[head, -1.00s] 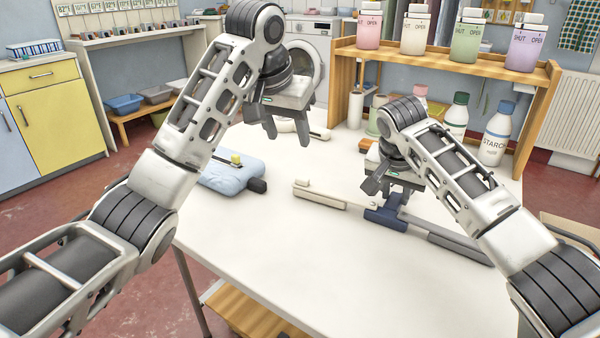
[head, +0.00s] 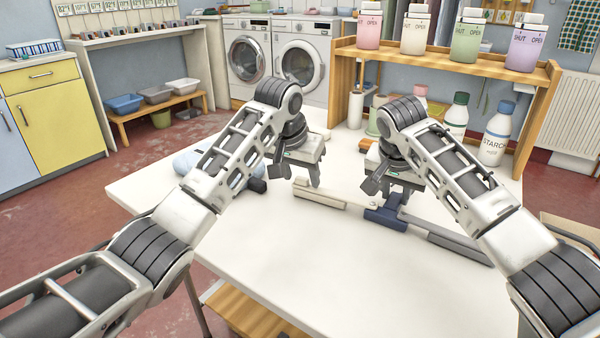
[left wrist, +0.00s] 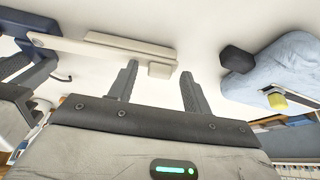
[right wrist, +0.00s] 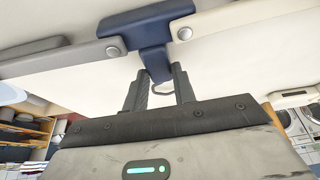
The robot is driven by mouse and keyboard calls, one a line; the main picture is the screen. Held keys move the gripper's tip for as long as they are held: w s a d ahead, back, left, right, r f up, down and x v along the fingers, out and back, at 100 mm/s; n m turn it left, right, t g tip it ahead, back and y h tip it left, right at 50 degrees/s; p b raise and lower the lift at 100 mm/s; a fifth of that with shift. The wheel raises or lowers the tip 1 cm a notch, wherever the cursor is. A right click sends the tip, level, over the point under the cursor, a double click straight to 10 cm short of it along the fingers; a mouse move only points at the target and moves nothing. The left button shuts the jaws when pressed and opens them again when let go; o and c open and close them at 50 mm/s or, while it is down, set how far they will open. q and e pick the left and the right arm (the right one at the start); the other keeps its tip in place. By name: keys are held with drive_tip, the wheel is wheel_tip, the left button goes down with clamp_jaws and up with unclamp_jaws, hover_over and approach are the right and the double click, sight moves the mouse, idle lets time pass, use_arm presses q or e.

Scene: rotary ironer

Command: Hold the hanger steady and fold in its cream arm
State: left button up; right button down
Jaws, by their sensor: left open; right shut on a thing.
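The folding hanger lies on the white table, with a dark blue centre (head: 386,217), a cream arm (head: 322,195) reaching left and a grey arm (head: 447,237) reaching right. A small raised tab stands on the cream arm's outer end. My right gripper (head: 384,193) is shut on the blue centre's stem, which also shows between its fingers in the right wrist view (right wrist: 158,70). My left gripper (head: 296,181) is open and empty, just behind the cream arm's outer end. In the left wrist view the cream arm (left wrist: 105,48) passes ahead of its fingertips, and the tab is between them.
A light blue padded thing (left wrist: 275,65) with a dark end and a yellow block lies left of my left gripper. Bottles (head: 497,132) and a wooden shelf (head: 440,62) stand at the back right. The table front (head: 320,270) is clear.

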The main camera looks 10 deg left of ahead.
use_arm(q)
clamp_jaws()
drive_tip(key=shift+s, duration=0.15)
